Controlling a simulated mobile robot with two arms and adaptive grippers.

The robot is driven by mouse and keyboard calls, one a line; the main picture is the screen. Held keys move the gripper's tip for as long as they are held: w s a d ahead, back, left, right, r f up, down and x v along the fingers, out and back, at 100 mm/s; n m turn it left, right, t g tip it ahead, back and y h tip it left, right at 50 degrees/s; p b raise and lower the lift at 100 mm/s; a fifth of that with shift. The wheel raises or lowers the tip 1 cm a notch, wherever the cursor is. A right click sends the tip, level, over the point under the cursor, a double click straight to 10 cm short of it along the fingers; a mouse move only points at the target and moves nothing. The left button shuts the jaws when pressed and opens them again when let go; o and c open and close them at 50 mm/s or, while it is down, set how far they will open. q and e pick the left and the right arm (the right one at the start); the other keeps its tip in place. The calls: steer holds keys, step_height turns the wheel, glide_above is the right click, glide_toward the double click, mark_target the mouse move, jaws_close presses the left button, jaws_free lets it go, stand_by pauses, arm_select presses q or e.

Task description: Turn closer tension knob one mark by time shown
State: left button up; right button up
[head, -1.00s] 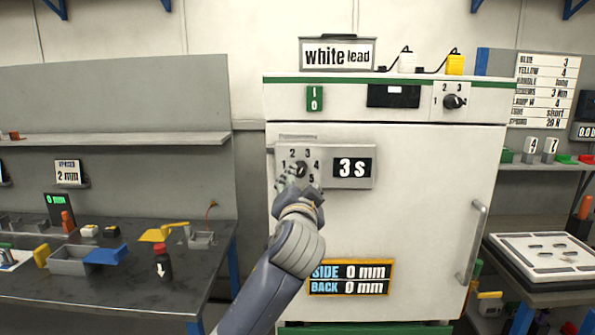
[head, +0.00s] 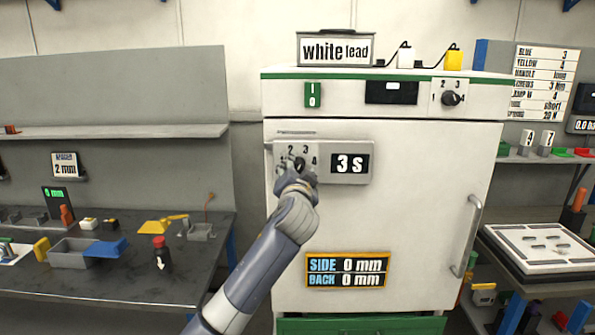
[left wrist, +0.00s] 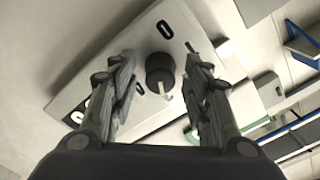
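The closer tension knob (head: 300,163) is a dark round knob on a grey panel (head: 326,178) on the white cabinet door. Printed marks 2, 3 and 4 show around it; the lower part of the dial is hidden by my gripper. A display (head: 350,164) beside it reads "3 s". My left gripper (head: 295,172) is right at the knob. In the left wrist view, the left gripper (left wrist: 160,68) is open, with a finger on each side of the knob (left wrist: 160,73) and gaps visible beside it. My right gripper is not in view.
A display reading SIDE 0 mm, BACK 0 mm (head: 347,272) is lower on the white door (head: 420,200), with a handle (head: 470,235) at its right. Another small knob (head: 452,99) sits top right. A bench (head: 120,272) with tools stands at left.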

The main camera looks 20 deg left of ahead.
arm_select(q)
steer(key=c, duration=0.7)
steer(key=shift+c, duration=0.2)
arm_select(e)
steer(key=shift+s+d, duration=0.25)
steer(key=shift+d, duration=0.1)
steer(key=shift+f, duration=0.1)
arm_select(q)
steer(key=n+b, duration=0.5)
steer(key=n, duration=0.2)
steer(key=shift+d+f+n, duration=0.1)
steer(key=shift+n, duration=0.3)
steer(key=shift+n+b, duration=0.45)
steer(key=shift+n, duration=0.95)
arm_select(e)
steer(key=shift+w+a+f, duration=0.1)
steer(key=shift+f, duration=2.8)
